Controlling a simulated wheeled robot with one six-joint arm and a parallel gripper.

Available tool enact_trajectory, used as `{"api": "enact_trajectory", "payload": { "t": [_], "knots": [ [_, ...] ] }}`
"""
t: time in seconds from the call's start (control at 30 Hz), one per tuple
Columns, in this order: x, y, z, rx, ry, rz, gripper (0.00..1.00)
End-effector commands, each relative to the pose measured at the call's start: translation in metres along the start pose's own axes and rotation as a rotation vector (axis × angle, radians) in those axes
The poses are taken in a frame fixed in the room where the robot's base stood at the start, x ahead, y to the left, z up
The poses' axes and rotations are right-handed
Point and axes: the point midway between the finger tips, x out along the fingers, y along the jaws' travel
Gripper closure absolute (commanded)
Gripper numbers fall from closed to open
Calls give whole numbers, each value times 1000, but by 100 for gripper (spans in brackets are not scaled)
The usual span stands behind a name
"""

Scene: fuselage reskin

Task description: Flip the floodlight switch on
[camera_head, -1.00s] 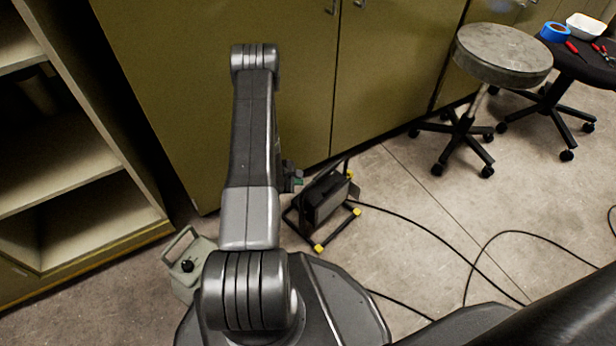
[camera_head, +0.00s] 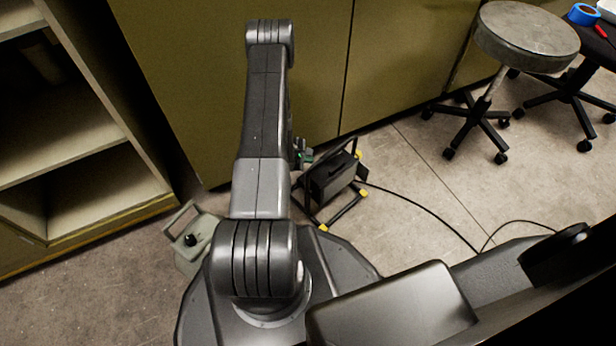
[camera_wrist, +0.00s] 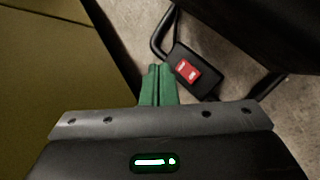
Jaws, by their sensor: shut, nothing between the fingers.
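The floodlight (camera_head: 332,178) stands on the floor in the head view, a dark box in a black tubular frame with yellow feet, in front of the olive cabinet. In the wrist view its red rocker switch (camera_wrist: 187,71) sits on a black housing (camera_wrist: 192,70) beside the frame tube. My gripper (camera_wrist: 160,70) has green fingers, shut together with nothing between them. The fingertips appear just left of the switch housing; I cannot tell whether they touch it. In the head view my gripper (camera_head: 304,156) is partly hidden behind my arm, at the floodlight's left. The switch is not visible there.
Olive cabinet doors (camera_head: 400,75) rise close behind the floodlight. Open shelves (camera_head: 75,150) stand at left, with a beige canister (camera_head: 195,243) on the floor. A cable (camera_head: 430,210) runs right. A round stool (camera_head: 525,38) stands at right.

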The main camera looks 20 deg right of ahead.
Motion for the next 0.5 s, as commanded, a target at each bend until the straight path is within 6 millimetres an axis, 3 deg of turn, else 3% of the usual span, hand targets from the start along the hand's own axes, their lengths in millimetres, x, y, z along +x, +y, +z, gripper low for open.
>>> {"api": "enact_trajectory", "payload": {
  "t": [0.2,0.5],
  "knots": [
    [26,-19,-18,-2,0,-1,100],
    [41,-30,-30,0,0,-1,100]
  ]
}}
